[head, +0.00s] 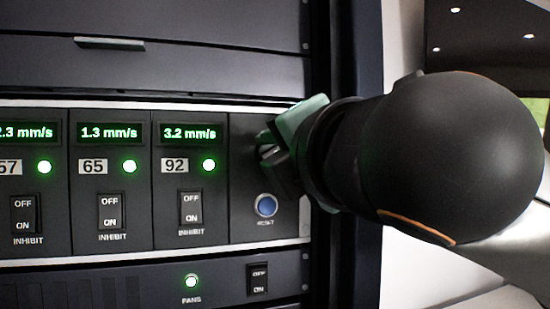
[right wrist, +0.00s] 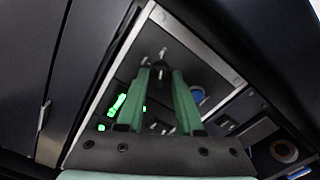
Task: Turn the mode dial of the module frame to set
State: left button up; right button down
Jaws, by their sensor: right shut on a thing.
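The module frame (head: 243,218) spans the rack, with its right-hand panel bearing a blue reset button (head: 265,205). My right gripper (head: 268,146) is at the upper part of this panel, its green fingers against the front. In the right wrist view, the two fingers (right wrist: 160,74) are closed on the small dark mode dial (right wrist: 160,66), one finger on each side. White marks show on the panel beside the dial, too small to read. In the head view the gripper hides the dial, so its setting cannot be told. My left gripper is not in view.
Left of the panel are modules with green displays (head: 190,133), lit green lamps and inhibit switches (head: 191,209). Below is a fans panel (head: 140,290) with a lamp and rocker switch (head: 258,279). The rack post (head: 347,260) stands close beside my right wrist.

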dwell(0.3)
jog(key=c, duration=0.6)
grip_release()
jog(key=shift+o, duration=0.2)
